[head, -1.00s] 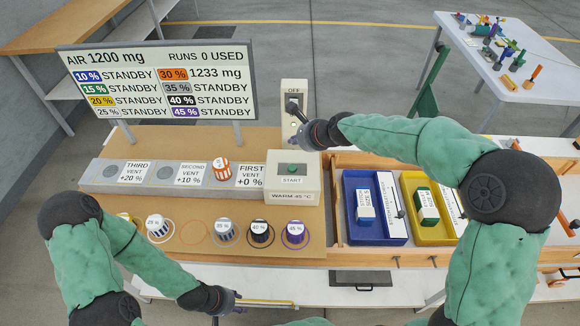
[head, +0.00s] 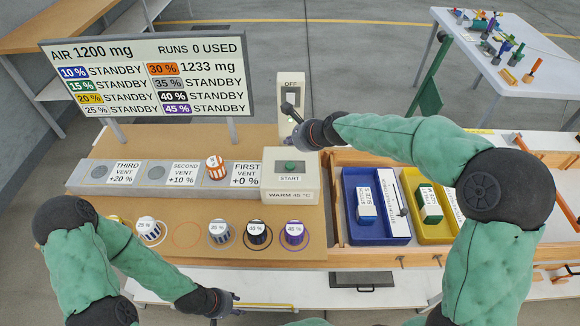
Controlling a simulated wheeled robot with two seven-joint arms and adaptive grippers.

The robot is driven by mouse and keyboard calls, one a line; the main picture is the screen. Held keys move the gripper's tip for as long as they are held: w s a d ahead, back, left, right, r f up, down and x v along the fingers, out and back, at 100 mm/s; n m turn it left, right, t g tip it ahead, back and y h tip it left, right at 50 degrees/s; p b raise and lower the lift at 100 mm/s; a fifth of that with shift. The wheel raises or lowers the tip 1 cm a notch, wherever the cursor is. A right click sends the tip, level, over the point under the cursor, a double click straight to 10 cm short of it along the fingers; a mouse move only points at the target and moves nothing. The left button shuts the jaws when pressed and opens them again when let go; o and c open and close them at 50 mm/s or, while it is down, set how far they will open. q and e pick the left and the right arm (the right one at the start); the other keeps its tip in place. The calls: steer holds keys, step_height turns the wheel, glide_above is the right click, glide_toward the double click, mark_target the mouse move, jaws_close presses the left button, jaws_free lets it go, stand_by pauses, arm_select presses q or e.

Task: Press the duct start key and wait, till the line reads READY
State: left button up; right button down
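The green start key (head: 290,166) sits on a cream box (head: 291,186) labelled START and WARM 45 °C. The board (head: 150,78) reads AIR 1200 mg and RUNS 0 USED. Its 30 % line reads 1233 mg and the other lines read STANDBY. My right gripper (head: 291,112) is above and behind the key, apart from it, in front of the OFF switch panel (head: 292,90). Its fingers are small and dark, so its opening is unclear. My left gripper (head: 232,308) is low at the bench's front edge, partly cut off by the frame.
An orange-striped cup (head: 215,168) stands on the grey duct (head: 128,174) between the SECOND VENT and FIRST VENT labels. Several cups, including a purple one (head: 293,233), stand in front. Blue (head: 377,231) and yellow (head: 430,229) trays lie at right.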

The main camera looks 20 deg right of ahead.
steer(key=b, duration=0.6)
glide_above(291, 167)
step_height(291, 167, down, 6)
steer(key=shift+f, duration=0.15)
steer(key=shift+f+b, duration=0.6)
steer(key=shift+f, duration=0.15)
steer(key=shift+f, duration=0.15)
stand_by(0.3)
steer(key=shift+f, duration=0.25)
steer(key=shift+f+b, duration=0.4)
steer(key=shift+f, duration=0.05)
stand_by(0.8)
steer(key=shift+r+p, duration=0.85)
steer(key=shift+p, duration=0.15)
steer(key=shift+r, duration=0.1)
